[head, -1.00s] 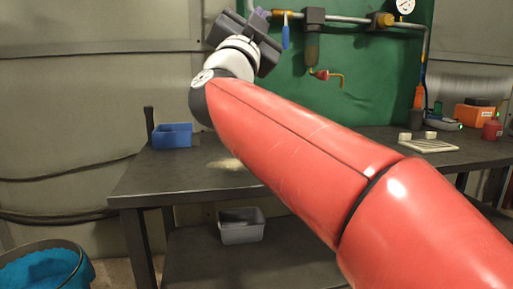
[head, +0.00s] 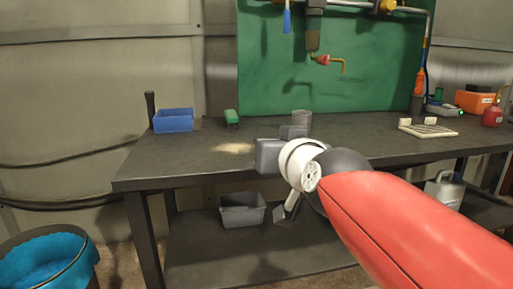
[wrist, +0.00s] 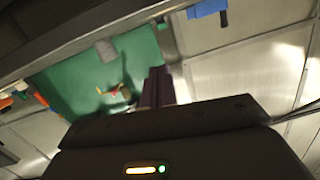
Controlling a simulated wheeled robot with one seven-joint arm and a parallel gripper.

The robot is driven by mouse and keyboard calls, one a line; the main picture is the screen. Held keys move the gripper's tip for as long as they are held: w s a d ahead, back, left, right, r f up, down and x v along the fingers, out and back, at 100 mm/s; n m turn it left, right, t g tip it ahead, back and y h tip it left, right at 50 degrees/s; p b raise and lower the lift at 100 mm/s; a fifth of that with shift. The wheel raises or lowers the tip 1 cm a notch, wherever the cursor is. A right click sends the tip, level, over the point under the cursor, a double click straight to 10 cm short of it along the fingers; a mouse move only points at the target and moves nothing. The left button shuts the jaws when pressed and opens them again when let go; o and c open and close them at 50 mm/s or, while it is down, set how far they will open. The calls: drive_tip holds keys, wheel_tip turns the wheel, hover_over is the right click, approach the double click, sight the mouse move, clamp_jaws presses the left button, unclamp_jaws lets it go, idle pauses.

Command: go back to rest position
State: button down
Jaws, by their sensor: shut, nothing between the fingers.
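My red arm reaches in from the lower right of the head view. Its white wrist and dark gripper (head: 291,133) are in front of the workbench's (head: 210,155) front edge. In the wrist view my gripper's dark fingers (wrist: 157,85) are together with nothing between them. They point toward the green panel (wrist: 80,85), apart from it. The fingertips are hard to make out in the head view.
On the bench are a blue bin (head: 173,121), a green item (head: 231,117), a grey cup (head: 302,118) and a pale rack (head: 428,131). A grey bin (head: 242,211) is on the lower shelf. A blue-lined bucket (head: 48,264) stands at lower left.

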drive_tip(key=s+d+f+g+h, duration=0.1)
drive_tip(key=s+d+f+g, duration=0.2)
drive_tip(key=s+f, duration=0.3)
drive_tip(key=s+d+f+m+g+h, duration=0.1)
drive_tip(key=s+d+f, duration=0.4)
drive_tip(key=f, duration=0.6)
drive_tip(key=s+d+f+m+g+h, duration=0.1)
drive_tip(key=s+d+f+g+h, duration=0.1)
drive_tip(key=s+d+f+g, duration=0.2)
drive_tip(key=s+f+g, duration=0.2)
drive_tip(key=s+f, duration=0.2)
drive_tip(key=f, duration=0.1)
drive_tip(key=shift+h, duration=0.3)
drive_tip(key=shift+d, duration=0.1)
